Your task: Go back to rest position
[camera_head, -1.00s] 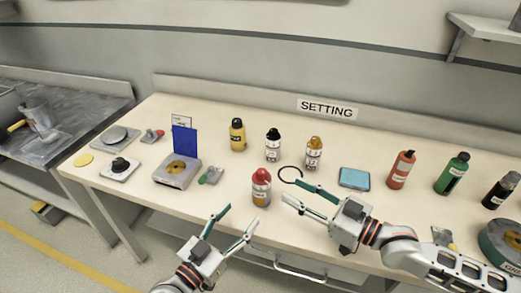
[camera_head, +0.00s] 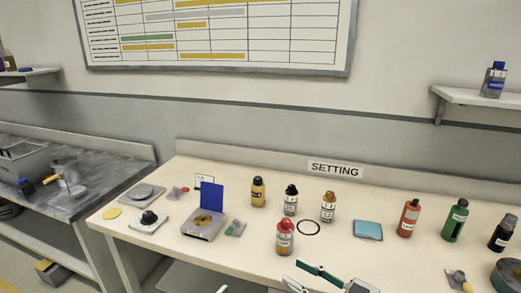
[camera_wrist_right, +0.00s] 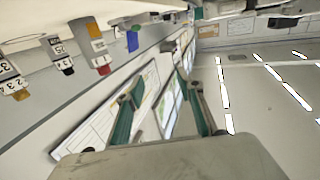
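My right gripper (camera_head: 292,271) is at the bottom edge of the head view, over the front of the table, with its fingers spread and nothing between them. In the right wrist view its two fingers (camera_wrist_right: 160,95) stand apart with a clear gap. Of my left gripper (camera_head: 222,289) only a small tip shows at the bottom edge of the head view; the rest is out of frame. A red-capped bottle (camera_head: 285,238) stands upright behind and left of my right gripper, apart from it. A black ring (camera_head: 308,228) lies flat on the table (camera_head: 200,262).
Several upright bottles stand on the table, including a yellow one (camera_head: 258,192), a red one (camera_head: 408,218) and a green one (camera_head: 455,220). A blue-topped pad (camera_head: 367,230) lies between. A device with a blue panel (camera_head: 211,196) stands left. A wall shelf (camera_head: 478,97) is upper right.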

